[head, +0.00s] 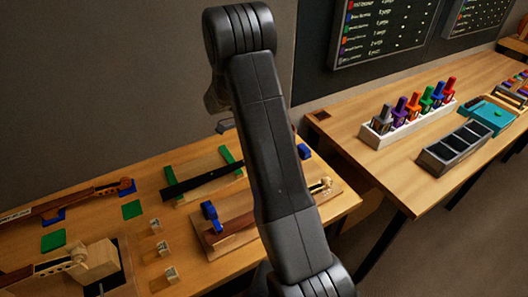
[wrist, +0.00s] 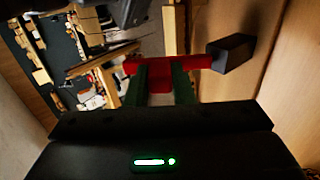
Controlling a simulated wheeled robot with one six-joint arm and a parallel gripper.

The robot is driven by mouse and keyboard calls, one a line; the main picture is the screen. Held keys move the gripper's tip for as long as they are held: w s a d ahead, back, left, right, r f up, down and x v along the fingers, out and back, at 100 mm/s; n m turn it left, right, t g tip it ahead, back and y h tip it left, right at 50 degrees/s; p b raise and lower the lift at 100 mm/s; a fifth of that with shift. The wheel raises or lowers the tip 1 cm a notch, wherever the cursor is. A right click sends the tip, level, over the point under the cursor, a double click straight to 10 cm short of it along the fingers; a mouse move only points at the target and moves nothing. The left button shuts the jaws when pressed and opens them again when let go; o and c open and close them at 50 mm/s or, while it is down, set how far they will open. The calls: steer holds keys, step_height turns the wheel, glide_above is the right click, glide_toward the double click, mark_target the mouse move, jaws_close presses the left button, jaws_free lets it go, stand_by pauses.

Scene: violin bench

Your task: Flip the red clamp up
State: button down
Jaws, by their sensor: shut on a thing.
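The red clamp (wrist: 190,62) shows in the wrist view as a red bar running left to right, with a dark block (wrist: 232,54) at its right end. My gripper (wrist: 161,80) has its two dark green fingers at the red part, shut on the clamp. A bit of red shows between the fingers. In the head view my arm hides my gripper, and I cannot make out the red clamp there. How far the clamp is tilted is not clear.
A wooden bench (head: 235,262) holds a violin neck (head: 75,203), blue clamps (head: 211,216) and green pads (head: 53,241). On the right table, a white rack (head: 407,128) holds colored bottles, near a dark tray (head: 455,148) and a teal box (head: 490,118).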

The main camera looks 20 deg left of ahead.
steer(key=shift+w+a+g+h+p, duration=0.4)
steer(key=shift+g+h+p, duration=0.1)
steer(key=shift+g+h, duration=0.15)
steer(key=shift+f, duration=0.1)
steer(key=c, duration=1.2)
jaws_free()
steer(key=shift+c, duration=0.2)
steer(key=shift+s, duration=0.1)
